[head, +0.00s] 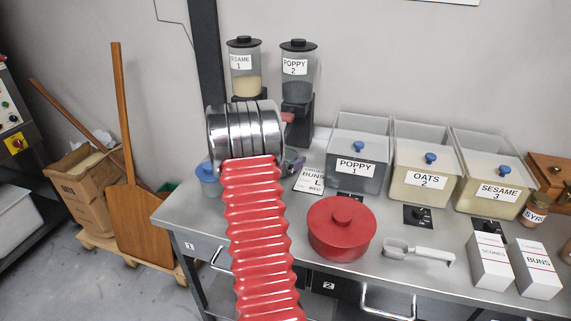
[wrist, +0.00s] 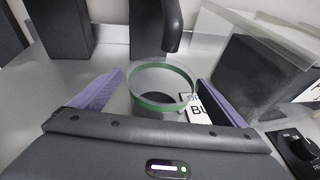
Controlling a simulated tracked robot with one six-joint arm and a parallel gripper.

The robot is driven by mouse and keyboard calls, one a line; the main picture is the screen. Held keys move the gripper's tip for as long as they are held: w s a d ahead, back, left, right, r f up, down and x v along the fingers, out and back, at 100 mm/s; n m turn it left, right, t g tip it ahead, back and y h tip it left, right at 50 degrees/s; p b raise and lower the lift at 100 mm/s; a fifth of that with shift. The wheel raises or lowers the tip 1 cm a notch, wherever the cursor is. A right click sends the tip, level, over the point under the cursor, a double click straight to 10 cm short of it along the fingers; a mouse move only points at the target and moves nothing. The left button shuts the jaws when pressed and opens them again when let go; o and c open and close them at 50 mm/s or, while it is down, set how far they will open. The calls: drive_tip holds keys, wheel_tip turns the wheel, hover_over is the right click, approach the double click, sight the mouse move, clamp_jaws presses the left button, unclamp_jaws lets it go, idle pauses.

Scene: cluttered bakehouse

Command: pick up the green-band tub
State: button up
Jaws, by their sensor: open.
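The green-band tub (wrist: 163,104) is a clear round tub with a green stripe around it, seen in the wrist view. It stands on the grey worktop below a dark dispenser spout (wrist: 172,28). My gripper (wrist: 161,80) is open, with one purple finger to the left of the tub and one to the right; a gap shows on the left. I cannot tell whether the right finger touches it. In the head view my arm hides the tub; only a bit of a purple finger of my gripper (head: 294,164) shows.
A "BUNS" card (wrist: 197,106) lies close by the right finger. Sesame (head: 244,70) and poppy (head: 297,75) dispensers stand behind. The poppy bin (head: 357,150) is to the right. A red lidded pot (head: 341,232) and a scoop (head: 418,251) are nearer the front; a blue lidded container (head: 207,178) is left.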

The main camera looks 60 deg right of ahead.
sight(291, 152)
drive_tip(key=shift+x, duration=2.2)
drive_tip(key=shift+f, duration=0.15)
drive_tip(key=shift+c, duration=0.6)
drive_tip(key=c, duration=1.1)
drive_tip(key=shift+c, duration=0.2)
drive_tip(key=shift+r, duration=0.45)
drive_tip(key=shift+a+r, duration=0.2)
drive_tip(key=shift+a, duration=0.05)
drive_tip(key=a, duration=1.3)
drive_tip(key=shift+w, duration=0.25)
wheel_tip(291, 152, up, 14)
drive_tip(key=shift+d+f, duration=0.15)
drive_tip(key=shift+d, duration=0.05)
